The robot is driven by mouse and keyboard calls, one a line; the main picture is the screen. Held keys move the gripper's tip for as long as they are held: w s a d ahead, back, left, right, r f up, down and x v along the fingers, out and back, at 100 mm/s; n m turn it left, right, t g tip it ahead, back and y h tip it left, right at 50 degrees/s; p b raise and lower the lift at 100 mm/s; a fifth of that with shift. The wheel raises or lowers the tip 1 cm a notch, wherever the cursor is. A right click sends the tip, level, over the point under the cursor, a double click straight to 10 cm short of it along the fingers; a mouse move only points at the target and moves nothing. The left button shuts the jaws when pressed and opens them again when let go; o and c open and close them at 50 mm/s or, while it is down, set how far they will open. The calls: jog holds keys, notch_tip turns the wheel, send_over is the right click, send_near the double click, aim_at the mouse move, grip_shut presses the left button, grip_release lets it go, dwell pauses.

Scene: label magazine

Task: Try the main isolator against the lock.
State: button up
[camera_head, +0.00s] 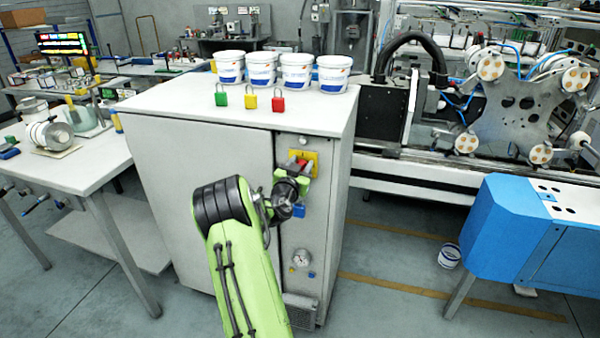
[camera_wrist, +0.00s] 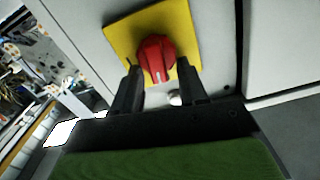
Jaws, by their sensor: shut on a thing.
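The main isolator is a red rotary handle (camera_wrist: 155,57) on a square yellow plate (camera_wrist: 121,36) on the cabinet's front. In the head view the plate (camera_head: 312,157) shows near the cabinet's top right, partly covered by my arm. My gripper (camera_wrist: 157,74) has one finger on each side of the red handle and is shut on it. No lock can be made out on the handle; part of it and the plate's edge are hidden or cut off. A green (camera_head: 221,96), a yellow (camera_head: 250,99) and a red padlock (camera_head: 278,102) stand on the cabinet top.
Several white tubs (camera_head: 262,70) stand behind the padlocks on the grey cabinet (camera_head: 200,165). A gauge (camera_head: 301,258) and a blue part (camera_head: 299,211) are lower on its front.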

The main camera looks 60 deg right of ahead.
jog(key=o, duration=1)
jog(key=shift+o, duration=0.2)
jog(key=s+a+b, duration=0.2)
jog(key=a+b, duration=0.3)
jog(key=a, duration=1)
jog(key=shift+s+a, duration=0.25)
jog(key=shift+a, duration=0.05)
